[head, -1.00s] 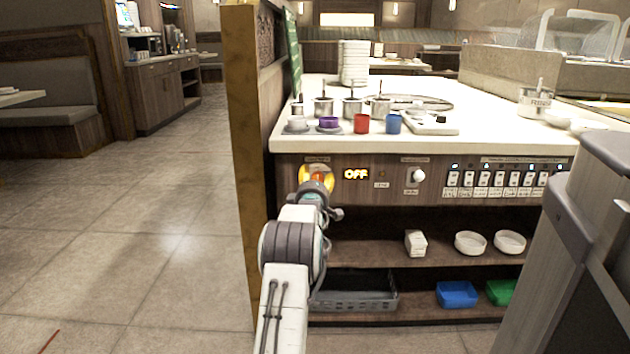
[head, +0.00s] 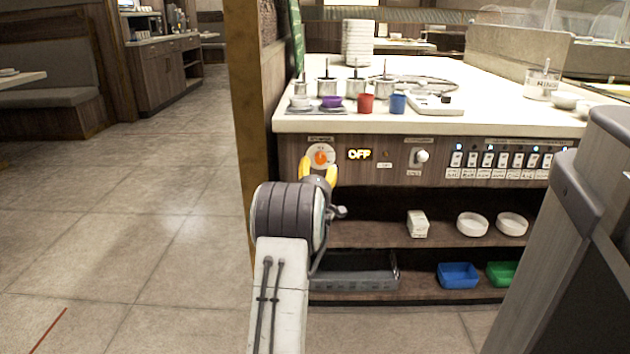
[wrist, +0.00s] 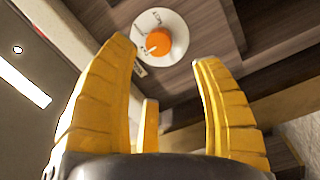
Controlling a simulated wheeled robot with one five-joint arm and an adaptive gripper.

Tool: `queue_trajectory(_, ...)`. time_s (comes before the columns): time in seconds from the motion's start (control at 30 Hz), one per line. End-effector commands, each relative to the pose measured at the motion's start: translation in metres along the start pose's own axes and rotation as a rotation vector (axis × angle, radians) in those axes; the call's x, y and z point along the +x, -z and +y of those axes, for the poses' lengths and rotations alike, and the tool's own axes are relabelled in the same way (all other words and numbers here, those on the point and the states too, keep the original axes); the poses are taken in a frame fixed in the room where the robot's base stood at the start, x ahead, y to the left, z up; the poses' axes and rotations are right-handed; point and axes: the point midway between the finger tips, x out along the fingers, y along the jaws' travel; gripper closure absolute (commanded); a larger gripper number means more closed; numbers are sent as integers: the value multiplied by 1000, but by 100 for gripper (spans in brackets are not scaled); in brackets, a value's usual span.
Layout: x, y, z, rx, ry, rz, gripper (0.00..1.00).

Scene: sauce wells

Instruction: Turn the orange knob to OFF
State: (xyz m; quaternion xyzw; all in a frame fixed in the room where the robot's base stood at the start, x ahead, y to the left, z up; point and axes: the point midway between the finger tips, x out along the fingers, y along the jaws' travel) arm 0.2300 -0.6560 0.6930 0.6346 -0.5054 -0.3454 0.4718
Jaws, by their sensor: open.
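The orange knob (head: 321,157) sits on a round white dial on the wooden front panel below the counter. My gripper (head: 318,171) has yellow fingers and is just below the knob in the head view. In the wrist view my gripper (wrist: 165,60) has its fingers spread, with nothing between them and apart from the knob. The dial lettering is too small to read surely.
A white knob (head: 421,156) and a row of switches (head: 505,160) are further right on the panel. Cups and sauce wells stand on the countertop (head: 300,122). A shelf below holds white bowls (head: 472,224). A wooden post (head: 243,120) stands left; open floor lies beyond it.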

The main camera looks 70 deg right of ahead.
Motion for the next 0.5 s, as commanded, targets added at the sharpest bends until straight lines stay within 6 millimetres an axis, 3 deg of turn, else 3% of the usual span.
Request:
queue_trajectory(0.2, -23, 1, 0, 0, 0, 1, 40)
queue_trajectory(0.5, -39, 1, 0, 0, 0, 2, 40)
